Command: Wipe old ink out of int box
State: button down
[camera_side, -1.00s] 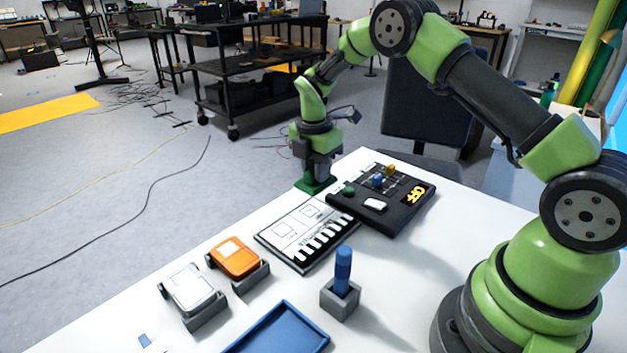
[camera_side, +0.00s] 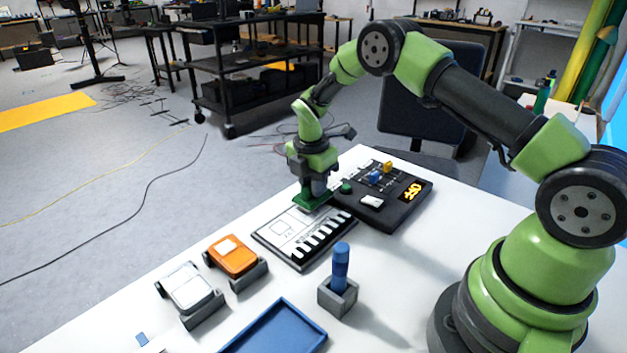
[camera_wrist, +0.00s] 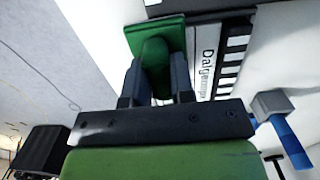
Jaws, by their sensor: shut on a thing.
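The slate (camera_side: 302,250), a white board with black-and-white stripes along one side, lies flat on the table. One outlined box with a small mark (camera_side: 283,227) shows on it in the side view; a box nearer its far end is hidden behind my gripper. My gripper (camera_side: 314,190) is shut on a green eraser block (camera_side: 312,203), at the slate's far end. In the wrist view the fingers grip the green block (camera_wrist: 152,48) by its handle beside the printed text (camera_wrist: 208,72). I cannot tell whether the block touches the slate.
A black console (camera_side: 390,212) with coloured knobs and a lit display lies close right of the slate. An orange block (camera_side: 234,257) and a white block (camera_side: 191,289) sit in grey holders. A blue marker (camera_side: 341,267) stands in a grey holder. A blue tray (camera_side: 277,330) lies in front.

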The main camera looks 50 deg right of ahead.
aim_at(301, 203)
jog(key=shift+f, duration=0.25)
jog(key=shift+a, duration=0.1)
jog(key=shift+a+r, duration=0.15)
jog(key=shift+a, duration=1.75)
jog(key=shift+d+f, duration=0.2)
jog(key=shift+d, duration=1.85)
jog(key=shift+a+r, duration=0.1)
jog(key=shift+r, duration=3.45)
